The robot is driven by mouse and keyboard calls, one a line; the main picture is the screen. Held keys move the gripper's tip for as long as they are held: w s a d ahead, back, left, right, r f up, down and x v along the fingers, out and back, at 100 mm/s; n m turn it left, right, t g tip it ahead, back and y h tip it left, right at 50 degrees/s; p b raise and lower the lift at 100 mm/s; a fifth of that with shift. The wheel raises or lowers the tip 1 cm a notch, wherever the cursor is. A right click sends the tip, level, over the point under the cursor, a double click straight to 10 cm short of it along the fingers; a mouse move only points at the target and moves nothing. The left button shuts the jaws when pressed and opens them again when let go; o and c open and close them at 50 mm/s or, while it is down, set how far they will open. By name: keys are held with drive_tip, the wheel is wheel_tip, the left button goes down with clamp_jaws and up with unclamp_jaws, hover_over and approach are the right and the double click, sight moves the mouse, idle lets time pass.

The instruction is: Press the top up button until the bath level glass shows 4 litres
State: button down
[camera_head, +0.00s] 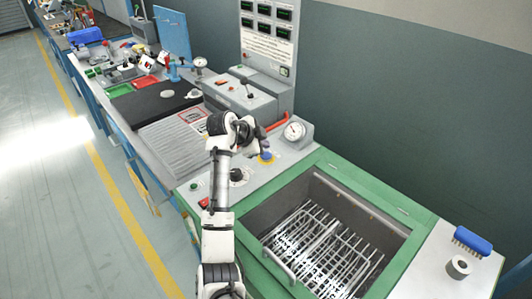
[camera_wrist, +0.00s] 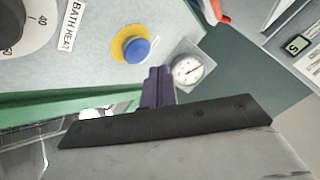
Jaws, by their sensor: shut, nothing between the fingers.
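A blue push button on a yellow ring (camera_head: 266,157) stands on the grey panel behind the green-rimmed bath (camera_head: 415,213). No top up label is readable by it. It also shows in the wrist view (camera_wrist: 136,49), up and left of my fingertips. My gripper (camera_wrist: 158,75) is shut and empty, its dark fingers together. It appears close to the button, apart from it in the wrist view; its height above the panel is unclear. In the head view my wrist partly hides the fingers. I cannot make out a bath level glass or its reading.
A round dial gauge (camera_head: 294,130) stands behind the button. A black knob (camera_head: 237,177), labelled BATH HEAT in the wrist view, sits to its left. A green button (camera_head: 194,186) is further left. A wire rack lies in the bath. A blue brush (camera_head: 472,240) lies at right.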

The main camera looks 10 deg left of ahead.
wheel_tip(320, 180, up, 4)
drive_tip(key=shift+r+p, duration=0.1)
drive_tip(key=shift+p, duration=0.9)
